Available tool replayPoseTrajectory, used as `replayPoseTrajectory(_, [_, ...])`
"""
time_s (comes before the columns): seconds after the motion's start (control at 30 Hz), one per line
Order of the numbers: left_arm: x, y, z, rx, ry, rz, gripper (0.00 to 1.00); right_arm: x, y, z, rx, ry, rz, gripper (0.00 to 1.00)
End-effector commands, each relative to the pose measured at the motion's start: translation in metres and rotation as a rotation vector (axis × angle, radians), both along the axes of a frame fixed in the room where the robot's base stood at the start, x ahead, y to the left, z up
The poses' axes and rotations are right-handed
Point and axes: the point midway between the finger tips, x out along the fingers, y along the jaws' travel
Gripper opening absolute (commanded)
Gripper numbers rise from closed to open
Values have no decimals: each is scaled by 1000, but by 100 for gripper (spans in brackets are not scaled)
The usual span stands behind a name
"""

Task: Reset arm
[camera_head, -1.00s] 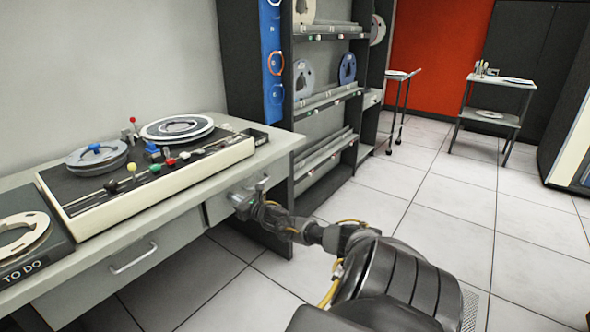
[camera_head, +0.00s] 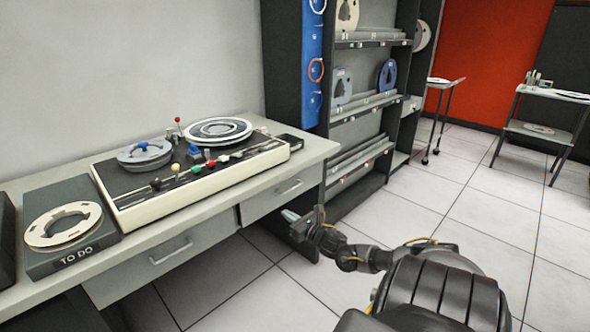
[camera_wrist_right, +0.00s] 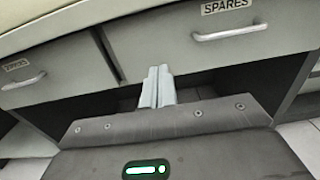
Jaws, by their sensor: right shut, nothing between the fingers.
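My right gripper (camera_head: 290,215) is low in front of the desk, just off its right drawer and below the desktop. In the right wrist view its two pale fingers (camera_wrist_right: 157,87) are together with nothing between them. They point at the desk front, near the gap between the two drawers. The drawer labelled SPARES (camera_wrist_right: 225,42) is at the right there and looks closed. My left gripper is not in the head view.
A desk (camera_head: 20,187) carries a reel machine (camera_head: 190,165) with knobs and reels, and a TO DO tray (camera_head: 70,232) with a cream reel. A reel shelf (camera_head: 365,110) stands behind. Trolleys are at the far right. The tiled floor (camera_head: 490,225) is clear.

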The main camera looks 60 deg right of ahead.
Motion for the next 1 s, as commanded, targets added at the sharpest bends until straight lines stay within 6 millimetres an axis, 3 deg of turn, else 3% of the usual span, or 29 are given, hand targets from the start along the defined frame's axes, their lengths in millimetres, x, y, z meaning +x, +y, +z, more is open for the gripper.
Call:
replayPoseTrajectory(0.23, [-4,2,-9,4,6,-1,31,-21,3,0,0,1,0,0])
replayPoseTrajectory(0.77, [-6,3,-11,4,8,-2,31,-25,3,-4,20,6,-7,0])
replayPoseTrajectory(0.87, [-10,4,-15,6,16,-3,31,-35,0,-26,132,37,-46,0])
replayPoseTrajectory(0.97, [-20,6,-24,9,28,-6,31,-57,-2,-74,365,92,-138,0])
replayPoseTrajectory(1.0, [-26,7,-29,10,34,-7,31,-71,0,-99,485,117,-190,0])
